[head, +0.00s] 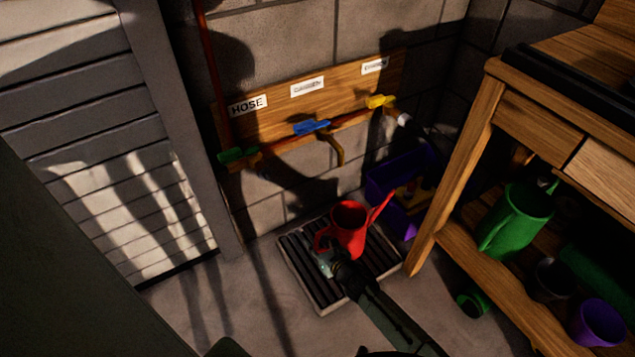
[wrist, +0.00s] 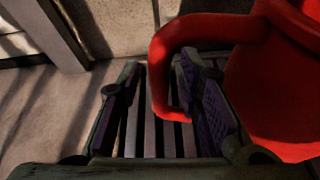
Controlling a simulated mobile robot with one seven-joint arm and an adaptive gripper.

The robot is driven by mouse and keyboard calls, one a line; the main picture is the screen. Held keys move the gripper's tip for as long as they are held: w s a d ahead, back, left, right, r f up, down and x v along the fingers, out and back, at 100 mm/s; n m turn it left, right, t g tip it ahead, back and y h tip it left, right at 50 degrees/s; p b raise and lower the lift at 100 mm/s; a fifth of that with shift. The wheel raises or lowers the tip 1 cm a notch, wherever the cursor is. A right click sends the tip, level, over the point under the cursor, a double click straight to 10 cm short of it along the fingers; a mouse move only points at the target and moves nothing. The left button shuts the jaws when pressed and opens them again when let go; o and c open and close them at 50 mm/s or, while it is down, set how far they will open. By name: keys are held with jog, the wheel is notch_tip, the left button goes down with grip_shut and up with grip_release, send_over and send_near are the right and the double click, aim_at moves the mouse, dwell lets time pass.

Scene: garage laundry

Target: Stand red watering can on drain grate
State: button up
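The red watering can (head: 349,228) looks upright over the slatted drain grate (head: 302,273) on the floor, and its base appears to rest on the slats. Its spout points right and its handle faces left. My gripper (head: 325,259) is at the handle side, low over the grate. In the wrist view my gripper (wrist: 160,85) has its fingers spread. The can's handle (wrist: 165,60) passes between them, nearer the right finger, with a clear gap to the left finger. The can's body (wrist: 275,90) is right of the fingers. Its base is hidden there.
A purple crate (head: 408,222) stands close behind the grate. The wooden bench (head: 455,160) is to the right, with a green watering can (head: 517,220) and pots on its shelf. Taps (head: 311,127) on a wall board hang above. Floor at left is clear.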

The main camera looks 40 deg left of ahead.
jog(key=shift+r, duration=0.2)
jog(key=p+v, duration=0.2)
jog(key=v, duration=1)
